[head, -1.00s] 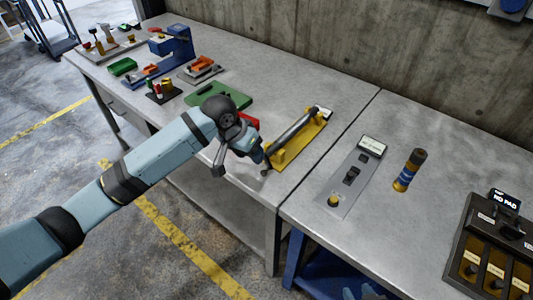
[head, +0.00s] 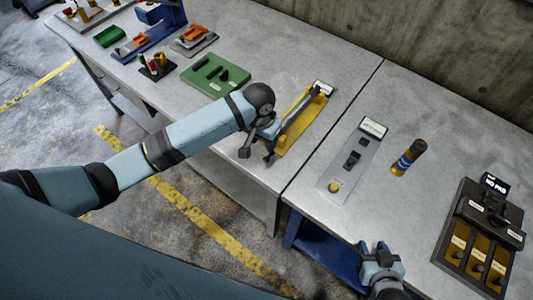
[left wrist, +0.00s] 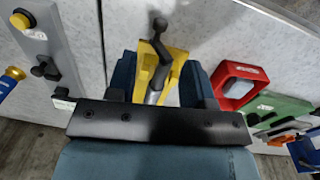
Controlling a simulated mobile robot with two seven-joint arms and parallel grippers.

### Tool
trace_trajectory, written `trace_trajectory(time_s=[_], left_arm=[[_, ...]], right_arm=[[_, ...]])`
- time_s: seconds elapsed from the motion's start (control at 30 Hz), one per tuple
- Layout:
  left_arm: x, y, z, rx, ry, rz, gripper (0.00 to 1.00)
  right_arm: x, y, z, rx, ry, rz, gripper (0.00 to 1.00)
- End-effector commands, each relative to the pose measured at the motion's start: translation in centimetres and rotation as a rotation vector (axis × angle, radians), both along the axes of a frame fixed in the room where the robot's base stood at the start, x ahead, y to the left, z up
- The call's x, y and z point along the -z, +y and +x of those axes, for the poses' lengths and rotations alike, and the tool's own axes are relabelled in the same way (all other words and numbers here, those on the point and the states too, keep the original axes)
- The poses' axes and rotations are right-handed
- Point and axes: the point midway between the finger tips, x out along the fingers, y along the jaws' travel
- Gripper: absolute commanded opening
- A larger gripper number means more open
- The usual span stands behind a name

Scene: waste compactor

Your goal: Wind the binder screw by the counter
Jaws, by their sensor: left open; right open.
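The binder (head: 306,122) is a yellow base with a long grey screw along it, lying near the table's front edge. A small white display (head: 323,87) stands at its far end. A dark crank (head: 269,157) is at its near end; it also shows in the left wrist view (left wrist: 158,32), in front of the yellow bracket (left wrist: 178,58). My left gripper (head: 272,130) is open at the binder's near end, its fingers either side of the bracket and screw in the left wrist view; contact cannot be told. My right gripper (head: 380,257) is open and empty at the front edge, right.
A grey switch panel (head: 352,160), a banded cylinder (head: 408,157) and a dark labelled box (head: 480,240) stand on the right table. A green tray (head: 214,75) lies left of the binder. A red frame (left wrist: 236,88) is close to my left gripper.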

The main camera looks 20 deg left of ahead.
Motion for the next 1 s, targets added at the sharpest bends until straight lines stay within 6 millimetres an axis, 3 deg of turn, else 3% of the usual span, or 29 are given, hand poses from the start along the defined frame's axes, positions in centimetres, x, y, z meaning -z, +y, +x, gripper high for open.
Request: trace_trajectory(time_s=[0.2,0.4,0.6,0.87,0.9,1.0], left_arm=[[4.7,-0.3,-0.1,-0.001,0.002,0.001,0.47],[7.9,-0.5,-0.1,0.000,0.001,0.001,0.47],[9.4,-0.6,-0.1,0.000,-0.002,-0.002,0.47],[9.6,-0.6,-0.1,0.000,-0.002,-0.002,0.47],[9.6,-0.6,-0.1,0.000,-0.002,-0.002,0.45],[9.6,-0.6,-0.1,0.000,-0.002,-0.001,0.22]], right_arm=[[-0.6,0.0,0.0,0.005,0.001,0.004,0.43],[-0.9,0.1,0.5,0.021,-0.001,0.017,0.43],[-0.9,0.3,0.8,0.034,0.001,0.028,0.43],[-0.5,0.1,0.6,0.032,0.007,0.024,0.43],[-0.5,0.1,0.6,0.032,0.008,0.023,0.43],[-0.4,0.1,0.5,0.031,0.009,0.022,0.43]])
